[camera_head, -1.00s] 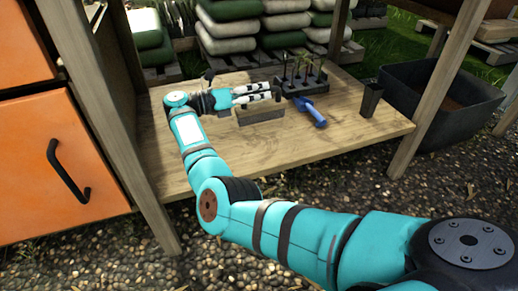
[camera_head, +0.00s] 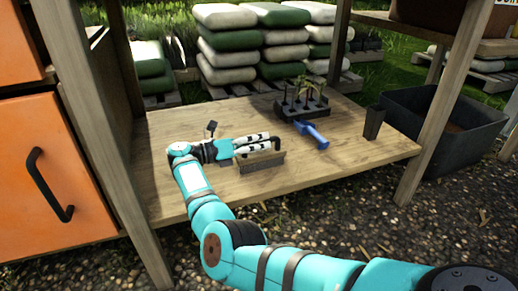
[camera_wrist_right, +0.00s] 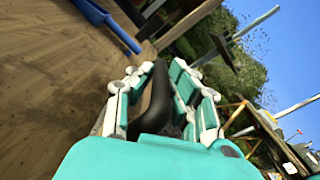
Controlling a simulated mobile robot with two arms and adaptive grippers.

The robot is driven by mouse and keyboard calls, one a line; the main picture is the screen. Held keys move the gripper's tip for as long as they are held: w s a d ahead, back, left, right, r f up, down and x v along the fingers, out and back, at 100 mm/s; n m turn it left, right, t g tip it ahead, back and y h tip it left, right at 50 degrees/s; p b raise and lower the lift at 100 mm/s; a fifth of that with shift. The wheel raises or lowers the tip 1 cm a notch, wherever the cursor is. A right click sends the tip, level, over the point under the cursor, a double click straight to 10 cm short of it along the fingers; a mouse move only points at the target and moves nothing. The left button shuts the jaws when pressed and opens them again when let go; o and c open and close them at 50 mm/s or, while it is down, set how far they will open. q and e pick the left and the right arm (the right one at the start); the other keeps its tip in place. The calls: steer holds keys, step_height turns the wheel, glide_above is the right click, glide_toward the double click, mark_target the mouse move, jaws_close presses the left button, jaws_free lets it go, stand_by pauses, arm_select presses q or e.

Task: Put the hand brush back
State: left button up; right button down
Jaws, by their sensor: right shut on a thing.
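The hand brush (camera_head: 262,163) shows as a grey-brown bristle block with a dark handle over the wooden bench shelf (camera_head: 330,160). My right gripper (camera_head: 272,145) is shut on its handle. In the right wrist view the dark curved handle (camera_wrist_right: 157,95) sits between the two fingers of my right gripper (camera_wrist_right: 160,100). The brush is close to the shelf board; I cannot tell whether it touches it. The fingers hide part of the brush. My left gripper is not in view.
A blue tool (camera_head: 312,133) lies right of the brush. Behind it stands a dark tray (camera_head: 300,108) with seedlings. A dark cup (camera_head: 374,123) stands near the shelf's right post (camera_head: 445,100). Bare board lies in front and to the right.

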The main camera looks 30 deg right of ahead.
steer(key=shift+r, duration=0.1)
steer(key=c, duration=1.7)
jaws_free()
steer(key=o, duration=0.4)
steer(key=shift+o, duration=0.2)
